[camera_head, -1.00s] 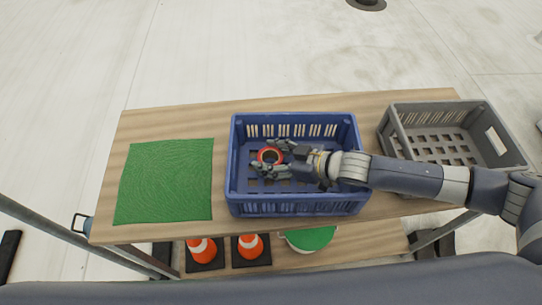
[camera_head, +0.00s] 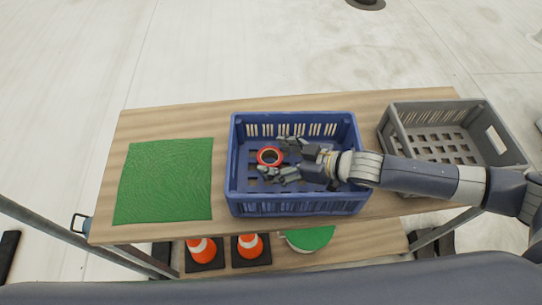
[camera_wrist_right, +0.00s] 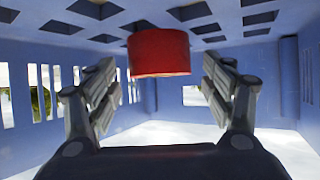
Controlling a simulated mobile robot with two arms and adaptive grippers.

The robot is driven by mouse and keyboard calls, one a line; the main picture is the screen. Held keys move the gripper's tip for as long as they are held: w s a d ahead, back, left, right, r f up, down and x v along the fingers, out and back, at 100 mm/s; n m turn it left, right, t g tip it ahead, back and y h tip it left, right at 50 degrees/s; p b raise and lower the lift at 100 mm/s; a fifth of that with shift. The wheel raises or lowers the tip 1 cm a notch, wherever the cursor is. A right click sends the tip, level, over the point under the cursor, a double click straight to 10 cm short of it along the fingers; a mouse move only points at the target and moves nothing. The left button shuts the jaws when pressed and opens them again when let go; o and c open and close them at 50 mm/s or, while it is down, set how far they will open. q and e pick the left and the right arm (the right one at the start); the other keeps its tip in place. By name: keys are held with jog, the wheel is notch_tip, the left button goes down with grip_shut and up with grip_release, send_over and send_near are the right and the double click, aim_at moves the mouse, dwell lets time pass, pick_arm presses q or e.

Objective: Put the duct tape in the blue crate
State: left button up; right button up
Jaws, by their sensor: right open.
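The duct tape (camera_head: 270,156), a red roll with a dark centre hole, lies inside the blue crate (camera_head: 295,208), apparently flat on its slotted floor, left of the crate's middle. My right gripper (camera_head: 276,157) reaches into the crate from the right. Its fingers are open, with the tips beside the roll's right side and a gap to the palm. In the right wrist view, the red side of the tape (camera_wrist_right: 158,52) shows beyond and between the spread fingers (camera_wrist_right: 160,82), clear of both. My left gripper is not in view.
A grey crate (camera_head: 395,137), empty as far as seen, stands on the right of the wooden table (camera_head: 225,228). A green mat (camera_head: 165,180) lies on the left. Orange cones (camera_head: 201,249) and a green round thing (camera_head: 310,238) are on the lower shelf.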

jog(key=v, duration=0.5)
jog(key=shift+r, duration=0.1)
dwell(0.4)
